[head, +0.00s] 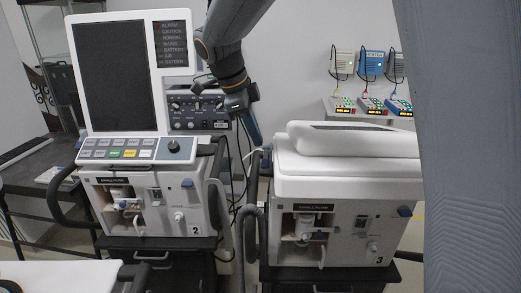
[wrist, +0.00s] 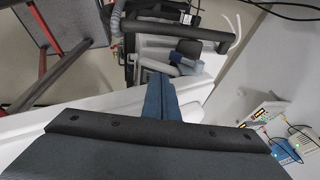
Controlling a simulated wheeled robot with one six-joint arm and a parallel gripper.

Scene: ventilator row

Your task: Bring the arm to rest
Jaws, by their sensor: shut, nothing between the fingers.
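My gripper (head: 256,137) hangs down from my dark arm in the middle of the head view, in front of the gap between two ventilators. Its blue fingers are together with nothing between them; they also show in the wrist view (wrist: 157,78). The ventilator marked 2 (head: 130,180) stands to the left, with a dark upright screen and a keypad. The ventilator marked 3 (head: 345,225) stands to the right, with a white top part lying flat. I cannot tell whether my gripper touches anything.
Small monitors (head: 371,62) hang on the back wall above a shelf (head: 372,121) with several lit devices. A dark side table (head: 35,172) stands at the left. Hoses and a dark handle (wrist: 190,35) are close beyond my fingers in the wrist view.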

